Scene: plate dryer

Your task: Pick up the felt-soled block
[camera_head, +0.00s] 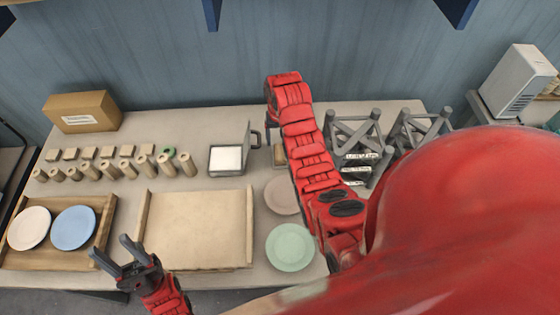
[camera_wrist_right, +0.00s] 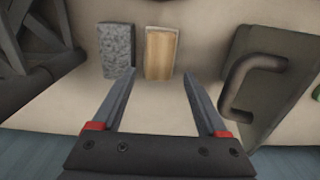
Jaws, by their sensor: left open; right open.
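In the right wrist view, a block with a grey speckled, felt-like face (camera_wrist_right: 117,50) lies beside a block with a wood-grain face (camera_wrist_right: 159,50), with a narrow gap between them. I cannot tell whether they are separate blocks of one kind. In the head view, only a beige block edge (camera_head: 279,154) shows beside my right arm; the rest is hidden. My right gripper (camera_wrist_right: 159,75) is open and empty, its fingertips either side of the wood-faced block's near end in the picture; its height is unclear. My left gripper (camera_head: 108,246) is open and empty at the table's front left.
A grey tray with a handle (camera_head: 226,160) stands left of the blocks; the handle (camera_wrist_right: 252,85) is near my right finger. Grey racks (camera_head: 355,140) stand to the right. A green plate (camera_head: 290,247), a wooden board (camera_head: 197,228) and several wooden cylinders (camera_head: 108,170) are also on the table.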

